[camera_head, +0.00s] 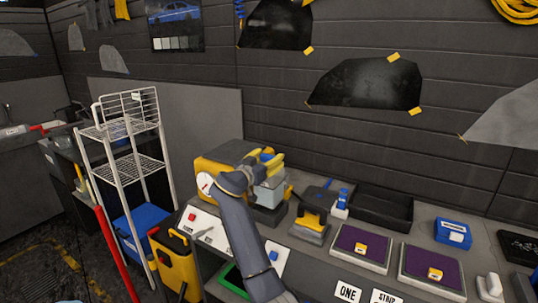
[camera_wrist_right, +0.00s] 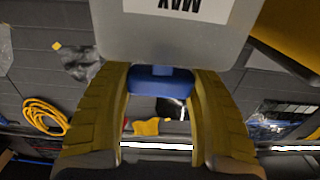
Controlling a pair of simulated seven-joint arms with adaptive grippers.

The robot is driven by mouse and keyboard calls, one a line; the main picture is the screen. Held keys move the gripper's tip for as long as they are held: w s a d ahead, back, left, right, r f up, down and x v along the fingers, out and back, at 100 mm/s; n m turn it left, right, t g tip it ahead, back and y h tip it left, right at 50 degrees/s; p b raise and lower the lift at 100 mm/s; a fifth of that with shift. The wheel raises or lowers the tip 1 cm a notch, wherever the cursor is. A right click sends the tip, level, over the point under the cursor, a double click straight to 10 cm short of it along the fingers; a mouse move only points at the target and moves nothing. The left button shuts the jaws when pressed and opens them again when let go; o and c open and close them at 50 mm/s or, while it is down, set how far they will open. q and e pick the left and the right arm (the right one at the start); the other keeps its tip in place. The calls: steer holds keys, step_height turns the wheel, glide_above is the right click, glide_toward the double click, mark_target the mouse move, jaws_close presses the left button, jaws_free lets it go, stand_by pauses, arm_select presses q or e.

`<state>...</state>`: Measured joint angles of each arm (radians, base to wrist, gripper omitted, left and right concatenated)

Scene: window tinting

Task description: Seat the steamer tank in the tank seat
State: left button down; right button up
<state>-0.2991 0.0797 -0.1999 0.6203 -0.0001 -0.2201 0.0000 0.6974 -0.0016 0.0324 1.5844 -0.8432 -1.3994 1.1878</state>
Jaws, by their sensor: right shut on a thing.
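The steamer (camera_head: 220,160) is a yellow and grey machine with a round white gauge, on the bench left of centre in the head view. The steamer tank is a pale grey box (camera_head: 271,191) with a blue cap; the right wrist view shows the tank (camera_wrist_right: 165,40) with an upside-down "MAX" label. My right gripper (camera_head: 271,161) has its yellow fingers shut on the blue cap (camera_wrist_right: 160,79). The tank hangs below the fingers, upright, beside the steamer's right side. A dark base (camera_head: 268,215), apparently the tank seat, lies beneath it; contact is unclear. My left gripper is not in view.
Right of the tank stand a yellow-handled tool (camera_head: 313,212) and a small blue-topped bottle (camera_head: 341,203). A white wire rack (camera_head: 125,150) stands left of the bench.

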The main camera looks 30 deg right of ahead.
mark_target(269, 179)
steer(key=shift+f, duration=3.2)
stand_by(1.9)
steer(key=o, duration=1.6)
steer(key=shift+o, duration=0.2)
steer(key=v, duration=0.7)
steer(key=shift+s+a, duration=0.15)
steer(key=shift+a, duration=0.1)
